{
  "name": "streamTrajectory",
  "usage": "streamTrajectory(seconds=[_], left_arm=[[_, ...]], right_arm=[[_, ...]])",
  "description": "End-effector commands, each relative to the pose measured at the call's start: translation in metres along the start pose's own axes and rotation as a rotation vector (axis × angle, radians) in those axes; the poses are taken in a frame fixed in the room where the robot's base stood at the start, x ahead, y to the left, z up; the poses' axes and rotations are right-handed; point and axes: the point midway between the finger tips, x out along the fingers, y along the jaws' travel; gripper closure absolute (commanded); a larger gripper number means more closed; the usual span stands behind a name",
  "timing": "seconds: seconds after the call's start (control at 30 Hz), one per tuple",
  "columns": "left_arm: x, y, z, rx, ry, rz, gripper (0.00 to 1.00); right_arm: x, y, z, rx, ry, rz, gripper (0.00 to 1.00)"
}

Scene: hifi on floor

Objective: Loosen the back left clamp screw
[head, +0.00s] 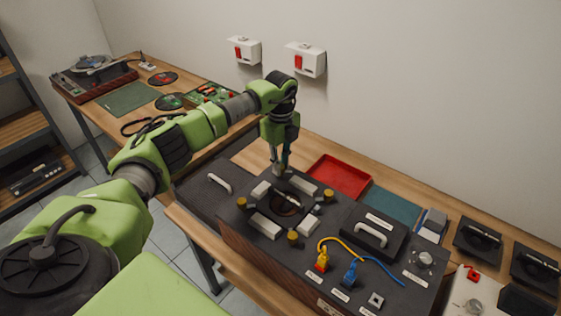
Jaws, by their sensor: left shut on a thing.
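A dark wood-sided unit (232,240) lies on the bench with a round driver opening (286,204) in its top panel. Pale clamp blocks sit around the opening. Brass-coloured clamp screws show at the left (241,203), front (292,238) and right (328,194) of it. My left gripper (279,170) points straight down at the far corner of the opening. Its fingers are shut on the back left clamp screw there, which they mostly hide. My right gripper is not in view.
A red tray (340,176) and a teal mat (393,206) lie behind the unit. A handled plate (371,233), yellow and blue cables (351,250) and a metal knob (424,259) are on its right part. Wall boxes with red switches (305,60) hang behind.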

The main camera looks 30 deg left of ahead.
Motion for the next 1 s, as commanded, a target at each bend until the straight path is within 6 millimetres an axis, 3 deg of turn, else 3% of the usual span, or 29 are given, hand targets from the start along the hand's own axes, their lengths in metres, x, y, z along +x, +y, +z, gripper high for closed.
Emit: streamTrajectory(seconds=[0.5, 1.0], left_arm=[[-0.002, -0.001, 0.001, -0.360, -0.001, -0.002, 1.00], [-0.001, -0.001, 0.001, -0.436, -0.001, -0.003, 1.00]], right_arm=[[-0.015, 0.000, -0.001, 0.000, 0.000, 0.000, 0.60], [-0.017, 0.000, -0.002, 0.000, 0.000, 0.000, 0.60]])
